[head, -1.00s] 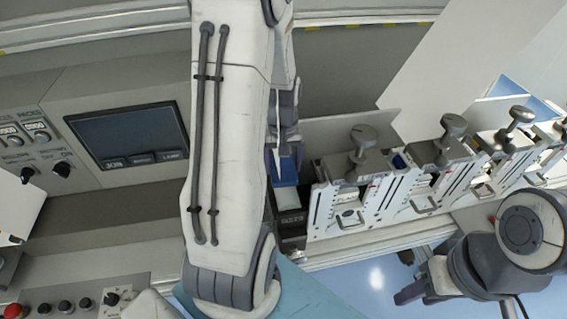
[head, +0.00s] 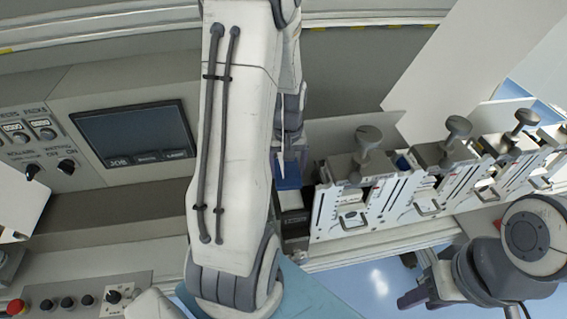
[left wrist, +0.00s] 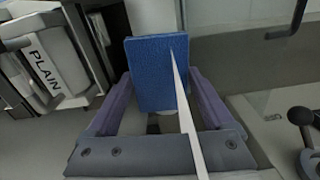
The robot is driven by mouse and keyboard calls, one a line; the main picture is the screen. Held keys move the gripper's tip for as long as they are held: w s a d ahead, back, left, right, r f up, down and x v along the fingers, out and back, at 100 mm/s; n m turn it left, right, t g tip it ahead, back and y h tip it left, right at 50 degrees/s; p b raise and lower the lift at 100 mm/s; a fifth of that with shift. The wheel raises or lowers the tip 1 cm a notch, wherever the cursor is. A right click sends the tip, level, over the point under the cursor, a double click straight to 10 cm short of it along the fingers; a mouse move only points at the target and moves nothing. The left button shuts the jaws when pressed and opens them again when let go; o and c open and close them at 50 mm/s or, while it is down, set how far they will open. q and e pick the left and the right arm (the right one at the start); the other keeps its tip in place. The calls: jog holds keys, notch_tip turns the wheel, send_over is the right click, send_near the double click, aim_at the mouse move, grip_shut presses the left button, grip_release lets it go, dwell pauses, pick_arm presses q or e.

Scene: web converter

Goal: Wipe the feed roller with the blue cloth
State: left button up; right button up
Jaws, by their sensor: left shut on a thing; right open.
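My left gripper (head: 287,158) is shut on the blue cloth (head: 288,178), at the slot left of the row of metal units. In the left wrist view the cloth (left wrist: 152,72) is a flat blue pad standing between the two purple-grey fingers of the left gripper (left wrist: 160,98). A thin pale pointed strip crosses in front of it. My right gripper (head: 422,290) is open and empty at the lower right, apart from the converter. I cannot make out the feed roller for certain; my left arm hides part of the machine.
Several metal units with grey knobs (head: 368,138) stand right of the cloth. A control panel with a dark screen (head: 133,135) is at left. The left wrist view shows a white block marked PLAIN (left wrist: 45,62) and a dark knob (left wrist: 301,116).

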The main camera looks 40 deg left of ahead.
pick_arm(q)
jog(key=r, duration=0.2)
jog(key=shift+w+r+p, duration=0.2)
jog(key=shift+r+p, duration=0.1)
jog(key=shift+p, duration=0.05)
jog(key=shift+r+p, duration=0.25)
jog(key=shift+p, duration=0.05)
jog(key=shift+s+a+r+p, duration=0.1)
jog(key=shift+a+r+p, duration=0.05)
jog(key=shift+r+p, duration=0.25)
jog(key=shift+s+a+r+p, duration=0.1)
jog(key=shift+r+p, duration=0.2)
jog(key=shift+r, duration=0.1)
notch_tip(320, 180, up, 3)
jog(key=p, duration=0.3)
jog(key=shift+r, duration=0.2)
pick_arm(e)
notch_tip(320, 180, up, 6)
jog(key=shift+a+r, duration=0.2)
jog(key=shift+r, duration=0.05)
pick_arm(q)
jog(key=shift+f, duration=0.1)
pick_arm(e)
jog(key=shift+w, duration=0.1)
